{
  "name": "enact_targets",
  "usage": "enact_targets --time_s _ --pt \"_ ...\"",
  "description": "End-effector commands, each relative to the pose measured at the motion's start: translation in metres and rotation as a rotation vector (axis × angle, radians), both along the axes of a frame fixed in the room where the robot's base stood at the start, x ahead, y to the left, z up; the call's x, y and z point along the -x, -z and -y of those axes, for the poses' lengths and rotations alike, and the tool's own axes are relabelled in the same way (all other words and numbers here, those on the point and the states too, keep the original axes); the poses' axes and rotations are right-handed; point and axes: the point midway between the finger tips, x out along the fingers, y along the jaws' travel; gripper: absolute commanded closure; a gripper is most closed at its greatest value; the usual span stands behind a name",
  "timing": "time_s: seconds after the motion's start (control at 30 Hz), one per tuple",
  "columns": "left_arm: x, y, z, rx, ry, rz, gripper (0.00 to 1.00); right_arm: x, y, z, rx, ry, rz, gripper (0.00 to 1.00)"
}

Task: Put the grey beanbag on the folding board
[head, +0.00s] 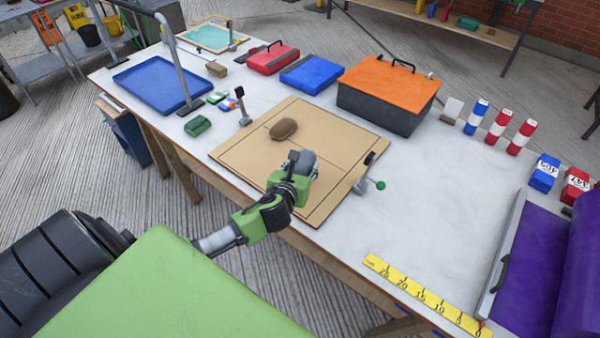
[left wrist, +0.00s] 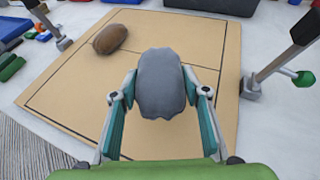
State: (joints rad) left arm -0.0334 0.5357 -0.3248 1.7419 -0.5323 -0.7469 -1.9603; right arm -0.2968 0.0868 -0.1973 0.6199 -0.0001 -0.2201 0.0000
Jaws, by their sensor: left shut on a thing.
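The grey beanbag (head: 308,160) is between the fingers of my left gripper (head: 296,168), which is shut on it. In the left wrist view the beanbag (left wrist: 161,82) hangs between the two teal fingers. It is over the near part of the tan folding board (head: 241,157); I cannot tell whether its underside touches the board. A brown beanbag (head: 284,129) lies on the board, farther back, and also shows in the left wrist view (left wrist: 110,39). My right gripper is not in view.
Clamp-like posts stand at the board's left (head: 241,105) and right (head: 365,173) edges. Behind are a blue case (head: 311,73) and an orange-lidded box (head: 389,83). A green beanbag (head: 197,125) lies left.

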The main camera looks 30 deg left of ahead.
Motion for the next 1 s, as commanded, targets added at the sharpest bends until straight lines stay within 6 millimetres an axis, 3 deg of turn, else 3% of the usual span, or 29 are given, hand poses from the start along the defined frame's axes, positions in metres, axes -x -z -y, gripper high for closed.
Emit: enact_targets --time_s 0.33,0.5,0.93,0.97,1.0 --pt "-0.017 0.026 -0.019 -0.001 0.0 0.007 0.93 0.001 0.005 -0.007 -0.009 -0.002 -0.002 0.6" --pt "-0.016 0.051 -0.018 0.002 -0.002 0.005 0.93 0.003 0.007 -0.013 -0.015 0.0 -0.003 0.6" --pt "-0.016 0.058 -0.018 -0.001 0.002 0.006 0.93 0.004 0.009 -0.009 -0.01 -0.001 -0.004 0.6" --pt "-0.015 0.06 -0.018 -0.001 0.001 0.003 0.55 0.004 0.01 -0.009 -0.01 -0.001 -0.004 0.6" --pt "-0.015 0.059 -0.018 -0.001 0.001 0.003 0.45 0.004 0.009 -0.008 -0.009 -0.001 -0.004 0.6"
